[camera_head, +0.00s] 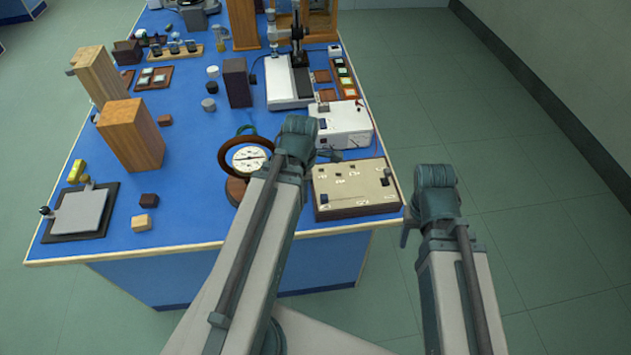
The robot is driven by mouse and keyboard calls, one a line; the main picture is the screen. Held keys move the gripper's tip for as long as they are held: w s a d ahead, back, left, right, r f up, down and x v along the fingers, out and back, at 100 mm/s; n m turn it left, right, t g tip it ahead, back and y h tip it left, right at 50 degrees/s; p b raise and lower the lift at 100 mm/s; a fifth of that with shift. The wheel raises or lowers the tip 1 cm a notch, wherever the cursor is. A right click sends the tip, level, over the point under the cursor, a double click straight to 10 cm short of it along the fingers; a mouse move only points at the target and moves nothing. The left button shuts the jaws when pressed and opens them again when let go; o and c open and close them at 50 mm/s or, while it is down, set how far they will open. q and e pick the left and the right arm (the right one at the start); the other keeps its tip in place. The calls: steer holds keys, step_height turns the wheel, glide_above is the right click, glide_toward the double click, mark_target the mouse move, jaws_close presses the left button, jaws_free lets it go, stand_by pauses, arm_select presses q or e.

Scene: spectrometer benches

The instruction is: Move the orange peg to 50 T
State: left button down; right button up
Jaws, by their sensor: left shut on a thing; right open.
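The beige board (355,190) with small dark marks and little pegs lies at the near right corner of the blue bench. I cannot make out an orange peg on it, nor read its labels. My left gripper (330,154) is over the board's far edge, mostly hidden behind its own wrist. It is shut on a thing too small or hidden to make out. My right gripper (436,234) is open and empty, off the bench's right edge, to the right of the board.
A round dial gauge (249,159) stands left of the board, partly behind my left arm. A white box (345,125) is just behind the board. A wooden block (131,134) and a grey plate (80,211) are at left. The floor on the right is clear.

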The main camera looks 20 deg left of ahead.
arm_select(q)
steer(key=shift+s+r, duration=0.1)
steer(key=shift+s, duration=0.5)
steer(key=shift+r, duration=0.1)
step_height(320, 180, up, 3)
steer(key=p, duration=0.3)
